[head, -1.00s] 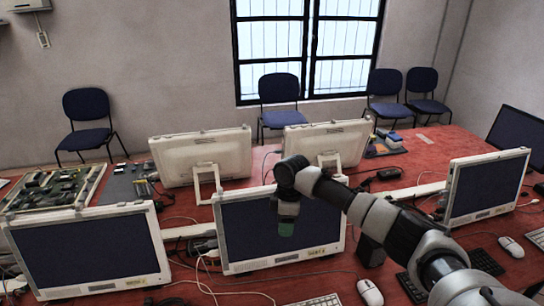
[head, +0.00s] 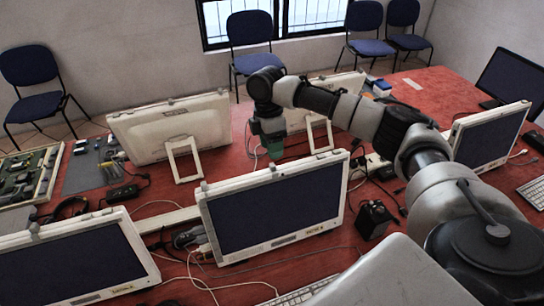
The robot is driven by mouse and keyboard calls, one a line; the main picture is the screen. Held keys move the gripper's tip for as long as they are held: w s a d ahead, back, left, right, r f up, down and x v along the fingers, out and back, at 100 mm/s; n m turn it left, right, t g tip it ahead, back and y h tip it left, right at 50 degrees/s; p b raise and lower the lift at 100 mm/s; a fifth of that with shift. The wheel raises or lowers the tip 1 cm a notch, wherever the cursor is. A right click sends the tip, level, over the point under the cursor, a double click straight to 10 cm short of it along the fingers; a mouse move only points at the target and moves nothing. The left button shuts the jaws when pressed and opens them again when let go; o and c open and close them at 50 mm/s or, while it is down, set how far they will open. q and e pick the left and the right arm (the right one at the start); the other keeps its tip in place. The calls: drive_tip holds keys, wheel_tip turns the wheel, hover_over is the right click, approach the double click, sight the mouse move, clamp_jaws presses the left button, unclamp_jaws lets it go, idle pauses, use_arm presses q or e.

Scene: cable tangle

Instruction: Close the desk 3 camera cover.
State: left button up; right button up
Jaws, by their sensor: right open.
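The middle front monitor (head: 275,215) is white-framed with a dark screen. A small piece, perhaps its camera cover, sits on its top edge (head: 273,168); its state is too small to tell. The left front monitor (head: 70,265) has a small knob-like piece on its top edge (head: 35,229). The right monitor (head: 489,138) has a similar frame. I see no desk numbers. My right gripper (head: 274,150) is open and points down, with green fingertips, just above the middle front monitor's top edge in the picture. Contact cannot be told. My left gripper is out of view.
Two white monitors, back left (head: 172,130) and back right (head: 335,85), show their backs. Loose cables (head: 205,270), a black box (head: 374,219) and adapters lie on the red table (head: 430,88). Several blue chairs stand behind.

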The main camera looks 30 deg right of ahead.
sight(272, 164)
drive_tip(key=x, duration=0.3)
drive_tip(key=p+x, duration=0.1)
drive_tip(key=shift+w+d+f, duration=0.1)
drive_tip(key=shift+w+f, duration=0.15)
drive_tip(key=shift+s+f, duration=0.2)
drive_tip(key=shift+f, duration=0.4)
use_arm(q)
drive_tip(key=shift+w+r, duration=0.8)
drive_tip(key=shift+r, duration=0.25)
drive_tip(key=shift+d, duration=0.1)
use_arm(e)
clamp_jaws()
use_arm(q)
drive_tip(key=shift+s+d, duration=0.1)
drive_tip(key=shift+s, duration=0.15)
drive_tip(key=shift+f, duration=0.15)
use_arm(e)
drive_tip(key=shift+w, duration=0.1)
